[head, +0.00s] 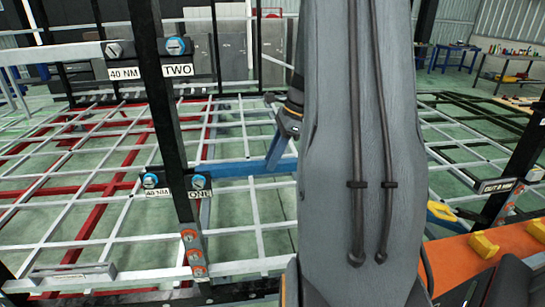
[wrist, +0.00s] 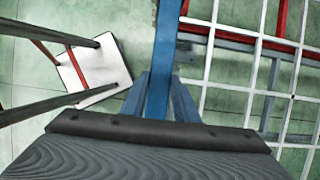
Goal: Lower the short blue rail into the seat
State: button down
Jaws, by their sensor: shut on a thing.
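The short blue rail (head: 238,168) runs sideways in the head view, from beside the black post (head: 170,125) to behind my arm. In the wrist view the rail (wrist: 163,50) runs up the picture between the two fingers of my gripper (wrist: 158,88), which is shut on it. In the head view my gripper (head: 272,165) is mostly hidden behind my arm. The left end of the rail shows close to the post, near the "ONE" label (head: 199,194). I cannot tell whether it touches anything there. The seat cannot be clearly made out.
Blue-headed bolts (head: 176,46) sit at the "TWO" label above and at "ONE". A white and red grid frame (head: 90,150) spreads behind. An orange beam (head: 470,255) with yellow blocks lies at right. A white plate with bars (wrist: 95,75) shows in the wrist view.

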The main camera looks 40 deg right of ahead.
jog(key=shift+f, duration=0.25)
dwell(0.4)
jog(key=c, duration=1.3)
grip_release()
jog(key=b+v, duration=0.2)
jog(key=v, duration=0.4)
jog(key=shift+d+r, duration=0.1)
jog(key=shift+r, duration=0.05)
jog(key=shift+b+v, duration=0.4)
jog(key=shift+v, duration=0.4)
